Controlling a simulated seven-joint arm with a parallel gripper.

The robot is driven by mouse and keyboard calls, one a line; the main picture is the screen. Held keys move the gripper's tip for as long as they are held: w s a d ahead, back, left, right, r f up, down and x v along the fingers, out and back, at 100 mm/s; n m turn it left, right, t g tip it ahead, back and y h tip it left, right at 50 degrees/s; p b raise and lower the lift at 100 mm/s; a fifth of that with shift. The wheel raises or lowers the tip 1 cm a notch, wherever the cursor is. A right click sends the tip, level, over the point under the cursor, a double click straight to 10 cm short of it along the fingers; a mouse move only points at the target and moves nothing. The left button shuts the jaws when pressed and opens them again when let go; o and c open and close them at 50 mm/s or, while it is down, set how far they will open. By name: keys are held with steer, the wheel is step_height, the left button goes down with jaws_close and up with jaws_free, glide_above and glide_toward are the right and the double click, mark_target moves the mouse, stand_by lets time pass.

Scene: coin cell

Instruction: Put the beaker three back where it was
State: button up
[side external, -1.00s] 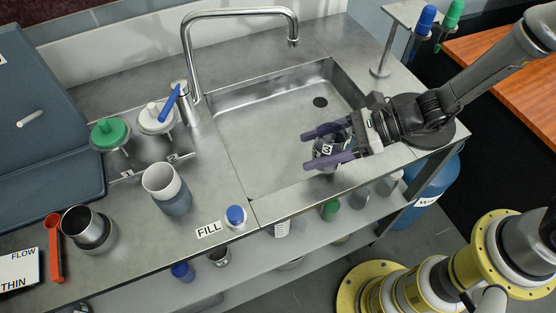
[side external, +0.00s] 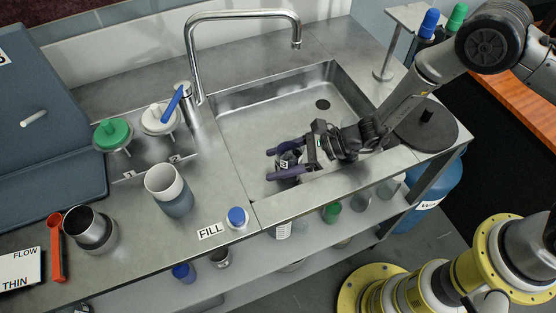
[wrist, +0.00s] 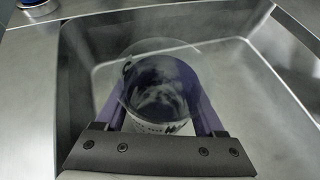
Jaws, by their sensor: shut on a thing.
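Beaker three (side external: 287,162) is a small clear vessel with a white label and dark marking. My gripper (side external: 288,163) is shut on it, with purple fingers on either side. In the side view the beaker is over the front left part of the sink (side external: 237,130); I cannot tell whether it touches the sink floor. The wrist view shows the beaker (wrist: 158,85) between the fingers, its round rim toward the camera and dark inside. The fingers hide part of its sides.
The faucet (side external: 245,14) arches over the back of the sink. The sink's middle is clear.

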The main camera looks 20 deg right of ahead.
steer(key=shift+f, duration=0.25)
steer(key=o, duration=1.4)
steer(key=shift+r, duration=0.1)
steer(key=shift+r, duration=0.2)
steer(key=v, duration=1.2)
steer(key=shift+s, duration=0.1)
